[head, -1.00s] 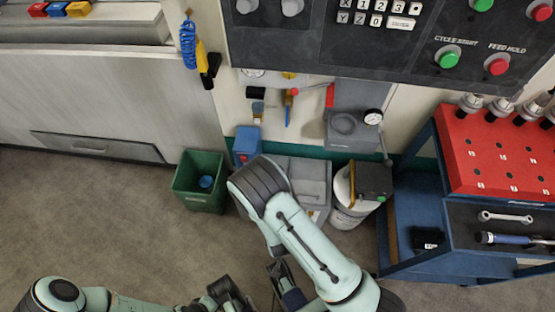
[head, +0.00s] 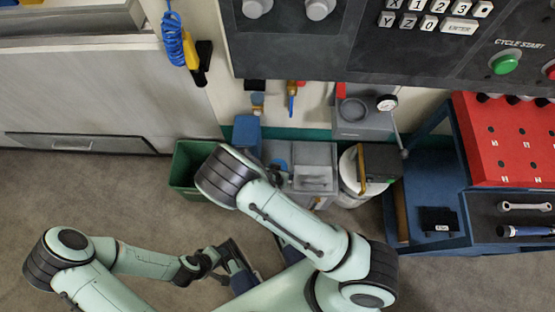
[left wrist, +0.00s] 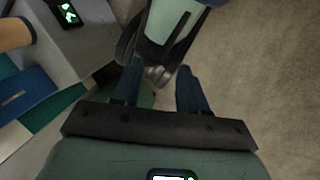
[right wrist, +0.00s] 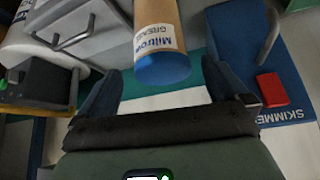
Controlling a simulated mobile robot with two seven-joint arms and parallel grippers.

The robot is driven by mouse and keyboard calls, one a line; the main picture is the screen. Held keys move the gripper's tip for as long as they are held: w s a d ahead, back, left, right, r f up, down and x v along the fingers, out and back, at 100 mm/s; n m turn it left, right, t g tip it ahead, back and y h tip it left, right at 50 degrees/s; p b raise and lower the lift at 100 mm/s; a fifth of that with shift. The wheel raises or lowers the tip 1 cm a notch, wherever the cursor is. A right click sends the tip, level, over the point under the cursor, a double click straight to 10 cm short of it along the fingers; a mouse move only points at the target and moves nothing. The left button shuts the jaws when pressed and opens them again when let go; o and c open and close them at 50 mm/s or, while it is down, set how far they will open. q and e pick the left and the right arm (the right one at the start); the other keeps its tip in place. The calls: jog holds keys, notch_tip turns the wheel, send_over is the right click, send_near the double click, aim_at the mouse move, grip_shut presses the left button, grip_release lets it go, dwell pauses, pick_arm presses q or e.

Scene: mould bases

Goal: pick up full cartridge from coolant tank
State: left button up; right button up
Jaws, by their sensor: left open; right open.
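The full cartridge (right wrist: 160,45) is a tan cylinder with a white "GREASE" label and a blue end cap. In the right wrist view it lies straight ahead, its blue end toward my right gripper (right wrist: 162,78), which is open; contact cannot be told. A blue round end on the grey coolant tank (head: 312,155) in the head view looks like its cap (head: 280,165). A tan cylinder (left wrist: 14,34) shows at the left edge of the left wrist view. My left gripper (left wrist: 158,82) is open and empty. In the head view my right arm hides the right gripper.
A green bin (head: 183,172) stands left of the tank. A blue skimmer (right wrist: 248,45) with a red part is beside the cartridge. The floor at left is clear.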

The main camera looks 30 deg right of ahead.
jog(key=b+x, duration=0.2)
jog(key=x, duration=0.4)
jog(key=shift+w, duration=0.15)
jog(key=c, duration=1.4)
pick_arm(q)
jog(key=shift+t, duration=0.5)
jog(key=w, duration=0.1)
jog(key=w+a+f, duration=0.1)
jog(key=w+f, duration=0.1)
jog(key=shift+w+a+f, duration=0.15)
jog(key=shift+a+f, duration=0.05)
jog(key=shift+a, duration=0.05)
pick_arm(e)
jog(key=shift+r, duration=0.1)
